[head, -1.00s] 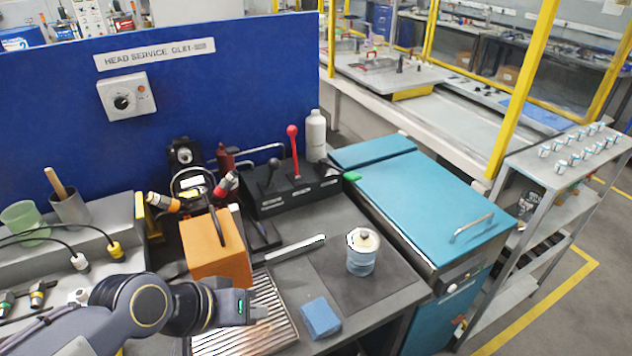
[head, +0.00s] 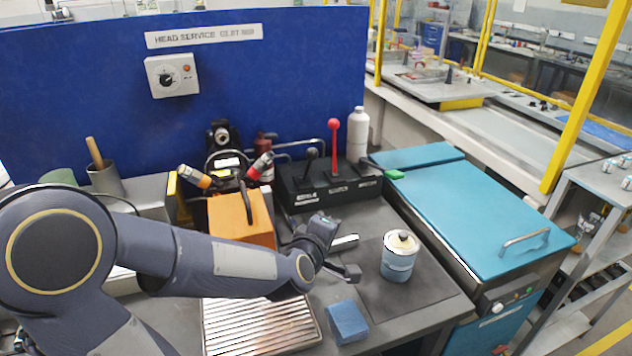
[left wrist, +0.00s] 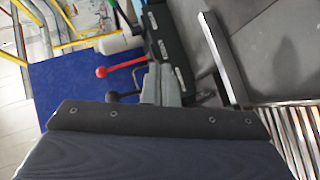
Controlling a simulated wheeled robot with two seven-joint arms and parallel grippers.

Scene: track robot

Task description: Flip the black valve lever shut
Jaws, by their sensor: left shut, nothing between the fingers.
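The black valve lever (head: 311,160) stands up from a dark valve box (head: 352,186), left of a taller red-knobbed lever (head: 333,138). In the left wrist view the black lever (left wrist: 113,97) shows just above my dark hand housing, its stem running to the box. My left gripper (head: 350,272) is shut and empty, in front of the valve box and apart from the lever, over the bench left of a blue-grey can (head: 398,264). My right gripper is not in view.
An orange block (head: 236,222) with a black handle stands left of the valve box. A metal bar (head: 345,242) lies before the box. A ribbed tray (head: 255,328) and blue block (head: 347,322) are nearer. A white bottle (head: 357,135) stands behind right.

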